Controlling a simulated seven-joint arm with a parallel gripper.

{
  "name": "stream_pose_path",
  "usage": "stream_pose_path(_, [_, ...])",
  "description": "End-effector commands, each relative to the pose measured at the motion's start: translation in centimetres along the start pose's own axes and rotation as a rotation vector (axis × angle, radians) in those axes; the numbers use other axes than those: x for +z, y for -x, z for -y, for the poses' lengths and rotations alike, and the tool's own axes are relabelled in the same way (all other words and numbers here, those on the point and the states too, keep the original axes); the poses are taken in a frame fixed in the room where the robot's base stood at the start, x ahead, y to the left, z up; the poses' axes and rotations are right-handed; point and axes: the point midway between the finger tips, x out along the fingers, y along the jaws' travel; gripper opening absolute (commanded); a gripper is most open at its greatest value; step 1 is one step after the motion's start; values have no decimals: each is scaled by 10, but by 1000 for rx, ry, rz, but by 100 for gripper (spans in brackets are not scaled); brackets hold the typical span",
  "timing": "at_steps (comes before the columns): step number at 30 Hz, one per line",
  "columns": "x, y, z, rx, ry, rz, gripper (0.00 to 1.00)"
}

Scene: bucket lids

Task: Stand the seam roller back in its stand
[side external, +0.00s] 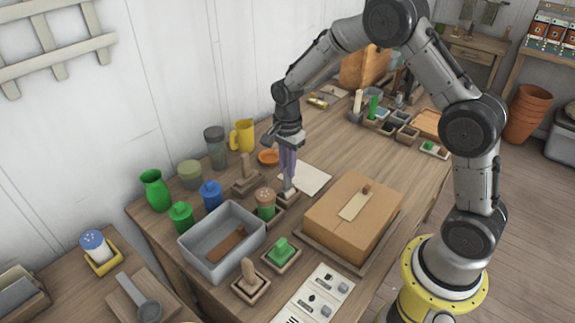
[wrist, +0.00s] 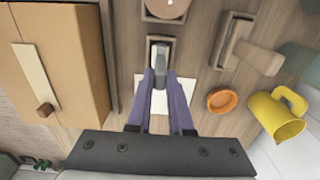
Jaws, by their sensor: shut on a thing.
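My gripper (side external: 287,172) points down over the table, its two purple fingers close together. In the wrist view, the fingertips (wrist: 161,78) are shut on a slim grey piece, which I take to be the seam roller (wrist: 160,70). The roller's lower end is at a small wooden stand (wrist: 150,42) with raised edges. In the side view, this stand (side external: 289,201) is directly below the fingers, and a pale part of the roller shows just above it. The roller looks roughly upright. I cannot tell whether it touches the stand's floor.
A cardboard box (side external: 340,222) stands right of the stand. A shaker with a brown top (side external: 266,203) is close on the left, with a grey bin (side external: 222,247) beyond. A wooden block tool (side external: 246,180), orange dish (side external: 268,157) and yellow mug (side external: 243,136) are behind. White paper (side external: 312,178) lies flat nearby.

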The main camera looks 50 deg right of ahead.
Motion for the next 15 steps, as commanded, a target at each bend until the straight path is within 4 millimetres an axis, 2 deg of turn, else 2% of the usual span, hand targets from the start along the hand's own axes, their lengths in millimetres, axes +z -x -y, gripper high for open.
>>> stream_pose_path(7, [0, -5, 0, 0, 0, 0, 0])
stream_pose_path(8, [0, -5, 0, 0, 0, 0, 21])
stream_pose_path(9, [0, -5, 0, 0, 0, 0, 28])
stream_pose_path(13, [0, -5, 0, 0, 0, 0, 51])
stream_pose_path(15, [0, -5, 0, 0, 0, 0, 54])
